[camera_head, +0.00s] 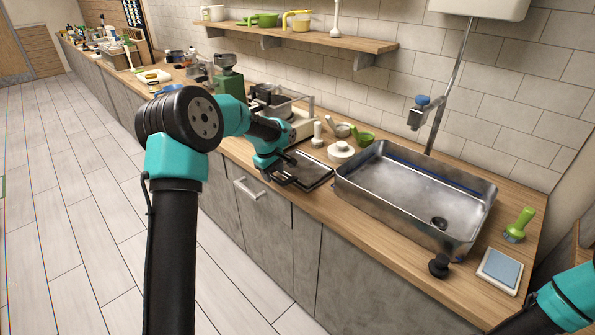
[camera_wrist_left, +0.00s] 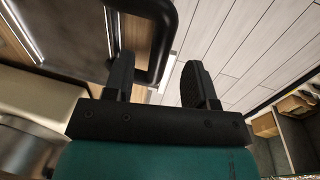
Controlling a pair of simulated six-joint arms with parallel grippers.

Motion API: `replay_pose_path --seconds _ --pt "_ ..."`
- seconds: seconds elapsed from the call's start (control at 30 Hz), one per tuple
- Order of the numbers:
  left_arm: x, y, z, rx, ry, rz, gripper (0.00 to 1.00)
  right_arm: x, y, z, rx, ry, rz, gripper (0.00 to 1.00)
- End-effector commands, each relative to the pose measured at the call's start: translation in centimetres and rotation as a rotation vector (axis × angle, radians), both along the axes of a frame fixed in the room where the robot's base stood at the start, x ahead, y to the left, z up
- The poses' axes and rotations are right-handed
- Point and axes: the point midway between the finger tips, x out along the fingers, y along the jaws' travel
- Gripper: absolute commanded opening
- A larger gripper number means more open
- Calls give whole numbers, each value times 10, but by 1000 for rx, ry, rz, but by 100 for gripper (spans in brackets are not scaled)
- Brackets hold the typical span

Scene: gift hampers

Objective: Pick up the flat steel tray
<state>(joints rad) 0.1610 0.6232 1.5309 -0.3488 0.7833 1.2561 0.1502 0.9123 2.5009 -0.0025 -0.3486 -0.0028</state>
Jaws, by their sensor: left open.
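The flat steel tray (camera_head: 312,171) lies dark and shallow on the wooden counter, just left of the sink. My left gripper (camera_head: 284,178) is at the tray's left end, low over the counter's front edge. In the left wrist view, its fingers (camera_wrist_left: 158,84) are open and apart. A dark, rounded loop, apparently the tray's handle (camera_wrist_left: 166,38), reaches between or just beyond them; contact cannot be told. The dark tray surface (camera_wrist_left: 62,35) fills that view's upper left. My right arm enters at the bottom right; its gripper is not visible.
The steel sink (camera_head: 415,190) stands right of the tray. A green brush (camera_head: 519,226) is at the far right.

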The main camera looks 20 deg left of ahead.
Motion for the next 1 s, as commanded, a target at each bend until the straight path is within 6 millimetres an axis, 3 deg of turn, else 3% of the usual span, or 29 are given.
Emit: replay_pose_path --seconds 0.27,0.77,1.0 --pt "7 -2 -33 0 2 0 51 0 0 0 0 0 0 56" --pt "7 -2 -35 0 1 0 51 0 0 0 0 0 0 56" --pt "7 -2 -35 1 1 -1 29 0 0 0 0 0 0 56"
